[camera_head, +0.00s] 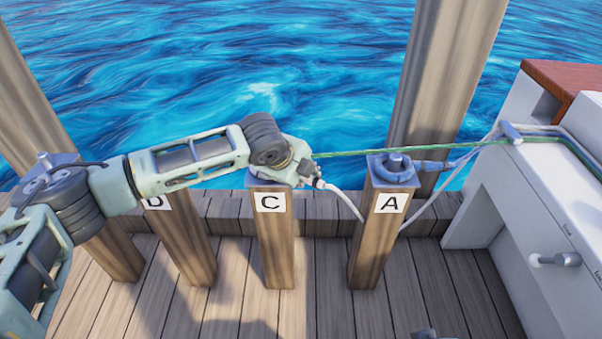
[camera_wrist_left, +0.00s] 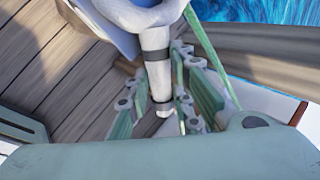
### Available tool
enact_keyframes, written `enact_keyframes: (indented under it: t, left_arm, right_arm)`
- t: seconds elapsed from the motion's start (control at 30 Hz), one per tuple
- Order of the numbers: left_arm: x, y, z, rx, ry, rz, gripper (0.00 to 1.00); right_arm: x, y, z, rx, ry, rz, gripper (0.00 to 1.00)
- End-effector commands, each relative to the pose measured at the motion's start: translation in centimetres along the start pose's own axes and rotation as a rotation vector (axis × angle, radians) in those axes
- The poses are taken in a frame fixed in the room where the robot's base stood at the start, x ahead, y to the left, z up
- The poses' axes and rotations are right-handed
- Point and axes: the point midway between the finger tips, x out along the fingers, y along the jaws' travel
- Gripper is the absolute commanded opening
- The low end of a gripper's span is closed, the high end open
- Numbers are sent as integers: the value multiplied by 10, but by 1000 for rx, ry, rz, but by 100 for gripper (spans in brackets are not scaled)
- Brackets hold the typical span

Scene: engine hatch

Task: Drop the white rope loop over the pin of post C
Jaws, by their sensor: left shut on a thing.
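Post C (camera_head: 278,245) stands in the middle of the head view; my left wrist and gripper hide its pin and most of its top. My left gripper (camera_head: 312,176) is just above and right of that top. In the left wrist view its green-padded fingers (camera_wrist_left: 165,102) are shut on the banded neck of the white rope loop (camera_wrist_left: 140,14). Part of the loop shows at the top edge, over a blue-grey surface. I cannot tell whether it is around a pin. The white rope (camera_head: 345,200) hangs from the gripper towards post A (camera_head: 375,245).
Post A carries a blue-grey loop around its pin (camera_head: 397,162). A taut green rope (camera_head: 420,150) runs from behind my gripper to the white boat (camera_head: 500,200) at right. Post D (camera_head: 183,235) stands left of C.

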Motion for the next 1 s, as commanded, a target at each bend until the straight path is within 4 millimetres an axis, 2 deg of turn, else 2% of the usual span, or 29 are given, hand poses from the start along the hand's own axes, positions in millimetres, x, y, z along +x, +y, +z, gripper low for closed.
enact_keyframes:
  t: [0.3, 0.33, 0.57, 0.87, 1.0]
  left_arm:
    - [0, -1, 0, 1, 0, -3, 0]
    - [0, -1, 0, 1, 0, -3, 22]
    - [0, -1, 0, 1, 0, -2, 42]
    - [0, 1, 0, 0, 0, 2, 43]
    - [-9, 0, 0, 0, 1, 0, 43]
  right_arm:
    - [-1, 1, 1, 0, -3, 1, 0]
    - [-1, 1, 1, 0, -3, 1, 0]
    - [-1, 1, 1, 0, -2, 2, 0]
    - [-1, 1, 0, 0, 1, 2, 0]
    - [-1, 1, 0, 0, 0, 2, 0]
